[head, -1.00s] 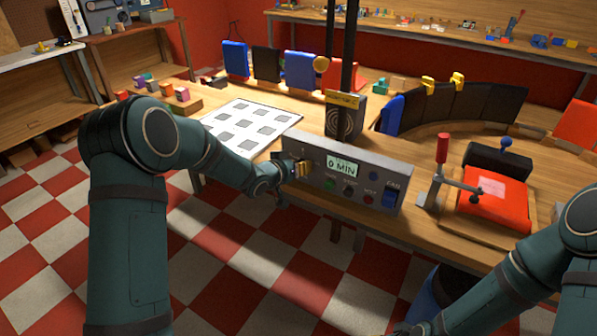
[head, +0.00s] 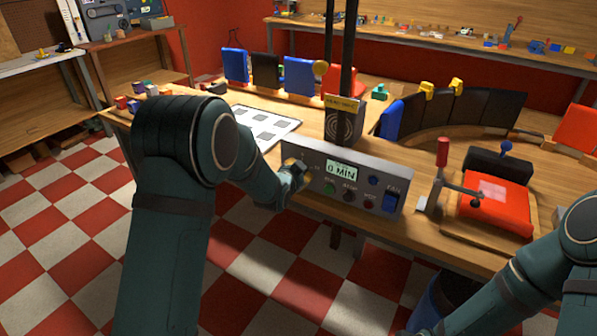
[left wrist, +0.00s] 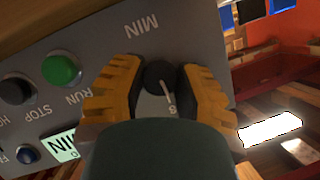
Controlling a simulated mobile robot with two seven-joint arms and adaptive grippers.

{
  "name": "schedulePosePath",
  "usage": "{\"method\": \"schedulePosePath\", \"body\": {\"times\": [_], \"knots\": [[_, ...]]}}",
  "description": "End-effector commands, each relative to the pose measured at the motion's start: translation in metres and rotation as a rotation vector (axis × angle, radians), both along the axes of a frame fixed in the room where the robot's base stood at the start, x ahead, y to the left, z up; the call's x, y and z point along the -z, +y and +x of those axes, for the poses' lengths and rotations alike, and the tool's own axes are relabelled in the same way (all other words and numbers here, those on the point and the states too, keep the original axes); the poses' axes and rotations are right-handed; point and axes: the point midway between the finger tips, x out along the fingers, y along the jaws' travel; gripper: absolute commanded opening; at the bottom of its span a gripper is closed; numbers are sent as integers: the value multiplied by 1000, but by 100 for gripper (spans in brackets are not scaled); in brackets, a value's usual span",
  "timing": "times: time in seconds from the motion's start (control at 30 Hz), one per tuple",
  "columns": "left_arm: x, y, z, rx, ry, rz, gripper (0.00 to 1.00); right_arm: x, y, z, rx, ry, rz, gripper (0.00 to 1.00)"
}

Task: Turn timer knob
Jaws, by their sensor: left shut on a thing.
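The grey control panel (head: 378,168) stands at the front edge of the bench, with a display (head: 341,170) reading 0 MIN. The timer knob (left wrist: 157,74) is black and round with a white pointer line, at the panel's left end. My left gripper (head: 295,167) is at that end. In the left wrist view its two yellow-orange fingers (left wrist: 160,88) are closed on the knob from both sides. The knob is hidden behind the gripper in the head view. My right arm is at the lower right, and its gripper is out of sight below the frame.
A red-handled clamp (head: 441,160) and a red pad (head: 497,212) are to the right. A white sheet with grey squares (head: 262,126) lies behind the left arm.

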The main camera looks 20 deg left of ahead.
Motion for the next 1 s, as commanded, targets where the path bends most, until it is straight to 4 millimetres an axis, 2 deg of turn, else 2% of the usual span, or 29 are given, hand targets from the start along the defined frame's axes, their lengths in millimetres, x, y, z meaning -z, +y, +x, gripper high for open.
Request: {"method": "schedulePosePath", "body": {"times": [0.27, 0.73, 0.77, 0.83, 0.87, 1.0], "knots": [[2, 0, -1, 0, -17, 77, 0, 0, 0, 0, 0, 0, 0, 47], [2, 0, -1, 0, -20, 90, 0, 0, 0, 0, 0, 0, 0, 47], [2, 0, -1, 0, -20, 90, 38, 0, 0, 0, 0, 0, 0, 47], [2, 0, -1, 0, -21, 89, 62, 0, 0, 0, 0, 0, 0, 47], [2, 0, -1, -1, -22, 89, 66, 0, 0, 0, 0, 0, 0, 47], [1, 0, 0, 0, -23, 89, 66, 0, 0, 0, 0, 0, 0, 47]]}}
